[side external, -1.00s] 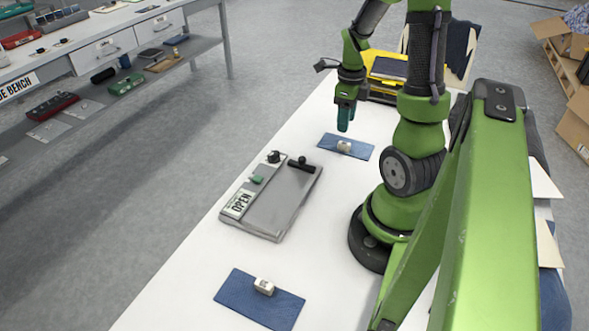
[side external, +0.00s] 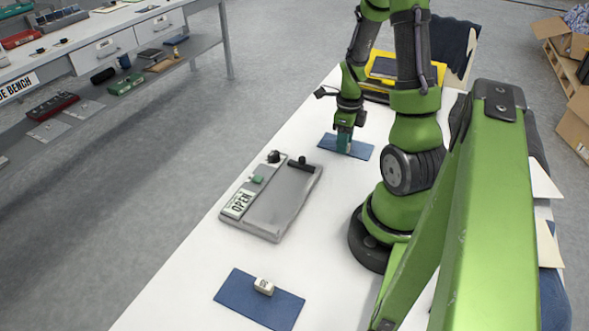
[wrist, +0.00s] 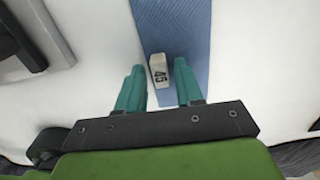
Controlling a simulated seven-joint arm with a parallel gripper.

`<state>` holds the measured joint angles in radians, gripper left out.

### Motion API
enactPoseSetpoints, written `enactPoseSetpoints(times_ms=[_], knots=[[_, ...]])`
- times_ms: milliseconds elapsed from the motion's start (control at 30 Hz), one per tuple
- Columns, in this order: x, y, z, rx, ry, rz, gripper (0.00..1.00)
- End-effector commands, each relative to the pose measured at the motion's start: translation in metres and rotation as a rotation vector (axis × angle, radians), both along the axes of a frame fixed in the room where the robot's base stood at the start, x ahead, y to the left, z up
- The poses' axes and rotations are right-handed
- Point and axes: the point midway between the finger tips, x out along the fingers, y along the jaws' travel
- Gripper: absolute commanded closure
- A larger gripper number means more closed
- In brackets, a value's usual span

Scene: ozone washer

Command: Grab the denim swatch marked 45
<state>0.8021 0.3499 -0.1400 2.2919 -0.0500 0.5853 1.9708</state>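The denim swatch marked 45 (wrist: 192,30) is a flat blue strip on the white table, with a small white block (wrist: 159,70) reading 45 on it. In the side external view this swatch (side external: 328,144) lies at the far part of the table. My gripper (wrist: 159,78) has two teal fingers, spread apart on either side of the block, with gaps showing. In the side external view my gripper (side external: 343,148) is low over the swatch and hides the block. A second blue swatch (side external: 235,293) with a white block (side external: 263,286) lies at the near end.
A grey tray device (side external: 283,202) with an OPEN label and black handle stands between the two swatches. A yellow case (side external: 436,72) is at the table's far end. White table around the swatches is clear.

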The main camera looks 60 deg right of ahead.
Motion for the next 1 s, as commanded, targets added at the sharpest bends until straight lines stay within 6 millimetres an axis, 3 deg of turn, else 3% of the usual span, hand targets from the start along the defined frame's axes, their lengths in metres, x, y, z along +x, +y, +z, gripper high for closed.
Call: enactPoseSetpoints(times_ms=[33,233,600,1000], knots=[[0.0,0.0,0.0,0.0,0.0,0.0,0.72],[0.0,0.0,0.0,0.0,0.0,0.0,1.0],[0.0,-0.001,0.007,-0.003,-0.001,0.001,1.0],[0.001,-0.001,0.081,-0.005,-0.005,0.001,1.0]])
